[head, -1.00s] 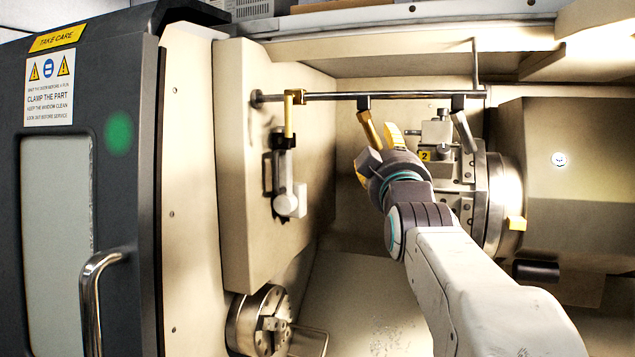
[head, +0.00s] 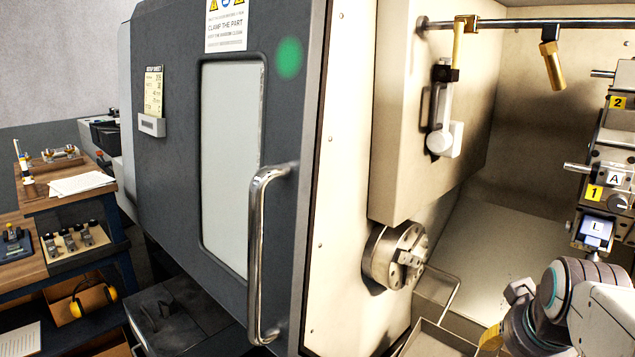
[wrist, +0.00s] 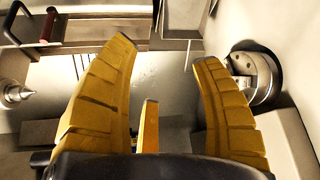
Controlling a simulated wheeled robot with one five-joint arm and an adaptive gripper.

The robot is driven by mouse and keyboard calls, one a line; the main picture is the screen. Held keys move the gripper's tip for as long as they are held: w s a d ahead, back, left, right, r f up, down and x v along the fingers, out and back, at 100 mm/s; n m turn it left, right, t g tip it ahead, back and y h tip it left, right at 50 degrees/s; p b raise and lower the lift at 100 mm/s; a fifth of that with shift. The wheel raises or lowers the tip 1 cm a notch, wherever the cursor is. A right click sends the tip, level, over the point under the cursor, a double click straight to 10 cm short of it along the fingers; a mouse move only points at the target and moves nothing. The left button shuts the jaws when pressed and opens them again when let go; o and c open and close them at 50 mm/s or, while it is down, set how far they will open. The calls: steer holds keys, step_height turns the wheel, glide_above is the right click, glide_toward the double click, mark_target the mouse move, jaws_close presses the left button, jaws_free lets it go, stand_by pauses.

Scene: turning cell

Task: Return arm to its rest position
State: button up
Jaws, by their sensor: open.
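My gripper (head: 500,338) is at the lower right of the head view, low in front of the machine opening, with its fingertips partly cut off by the bottom edge. In the wrist view my gripper (wrist: 164,52) shows its yellow fingers spread wide apart, with nothing between them. The fingers point toward the machine's inside. The chuck (head: 396,256) is to the left of and above my gripper in the head view. It also shows beyond the right finger in the wrist view (wrist: 256,76).
The dark machine door (head: 160,200) with its handle (head: 262,250) stands left of the opening. The tool turret (head: 612,170) is at the right, and a rail (head: 515,23) crosses the top. A metal tray (head: 440,338) lies below the chuck. A workbench (head: 75,190) stands far left.

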steer(key=s+a+f+n+g+y, duration=0.1)
steer(key=s+a+f+n, duration=0.3)
steer(key=s+a, duration=0.8)
steer(key=shift+s+a+f+n+y, duration=0.2)
steer(key=shift+a+f+n+y, duration=0.2)
steer(key=shift+a+f+y, duration=0.55)
